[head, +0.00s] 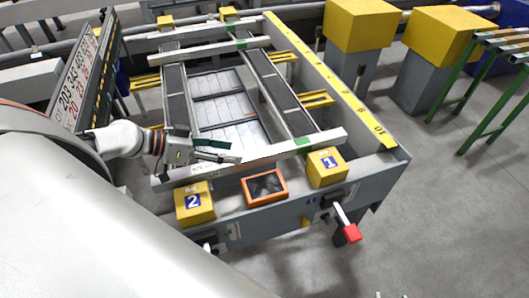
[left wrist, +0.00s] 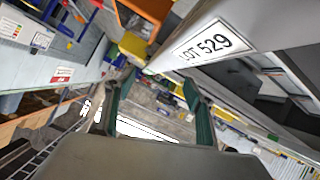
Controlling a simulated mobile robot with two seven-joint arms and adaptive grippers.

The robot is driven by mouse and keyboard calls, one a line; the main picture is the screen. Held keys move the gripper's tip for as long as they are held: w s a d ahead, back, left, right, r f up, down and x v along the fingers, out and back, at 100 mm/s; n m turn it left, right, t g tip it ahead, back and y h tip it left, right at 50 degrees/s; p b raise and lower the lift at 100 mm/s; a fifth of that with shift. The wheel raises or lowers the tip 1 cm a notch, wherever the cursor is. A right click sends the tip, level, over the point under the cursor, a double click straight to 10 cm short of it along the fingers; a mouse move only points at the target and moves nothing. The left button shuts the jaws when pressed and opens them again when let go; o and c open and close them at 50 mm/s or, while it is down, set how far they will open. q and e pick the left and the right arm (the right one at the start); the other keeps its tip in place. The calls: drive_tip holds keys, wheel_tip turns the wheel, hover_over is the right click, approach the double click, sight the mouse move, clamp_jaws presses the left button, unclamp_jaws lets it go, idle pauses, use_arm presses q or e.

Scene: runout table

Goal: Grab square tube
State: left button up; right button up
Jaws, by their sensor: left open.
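A long pale square tube (head: 265,160) lies across the near end of the runout table (head: 385,165). Two more pale tubes lie across its far part, one (head: 215,49) nearer than the other (head: 197,31). My left gripper (head: 236,152) is open, just beyond the near tube at its left half, with its green fingers pointing right. In the left wrist view the open fingers (left wrist: 158,79) have nothing gripped between them. A pale tube with a "LOT 529" label (left wrist: 207,47) runs close by at the upper right. Whether the fingers touch it, I cannot tell. My right gripper is not in view.
Yellow blocks marked 2 (head: 195,204) and 1 (head: 327,167) stand at the near edge, with an orange-framed screen (head: 265,187) between them. A red-tipped lever (head: 351,233) sticks out in front. A numbered board (head: 78,80) stands at the left.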

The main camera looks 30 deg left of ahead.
sight(248, 155)
use_arm(q)
drive_tip(key=shift+d+f, duration=0.2)
drive_tip(key=shift+f, duration=0.15)
drive_tip(key=shift+b+x, duration=0.65)
drive_tip(key=shift+x, duration=0.4)
drive_tip(key=shift+w+d+f+b, duration=0.3)
drive_tip(key=shift+w+f+b, duration=0.2)
drive_tip(key=shift+w, duration=0.2)
drive_tip(key=shift+w+d+f, duration=0.15)
drive_tip(key=shift+w+d, duration=0.1)
drive_tip(key=shift+w, duration=0.15)
drive_tip(key=shift+w+d+f, duration=0.2)
drive_tip(key=shift+w+d, duration=0.1)
drive_tip(key=shift+w, duration=0.1)
drive_tip(key=shift+w+d+f, duration=0.35)
drive_tip(key=shift+d, duration=0.1)
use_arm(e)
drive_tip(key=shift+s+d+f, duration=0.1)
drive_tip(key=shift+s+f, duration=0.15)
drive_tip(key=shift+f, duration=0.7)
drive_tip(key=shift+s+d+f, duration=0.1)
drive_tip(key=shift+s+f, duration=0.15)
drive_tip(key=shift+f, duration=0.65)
use_arm(q)
drive_tip(key=shift+s+f, duration=0.1)
clamp_jaws()
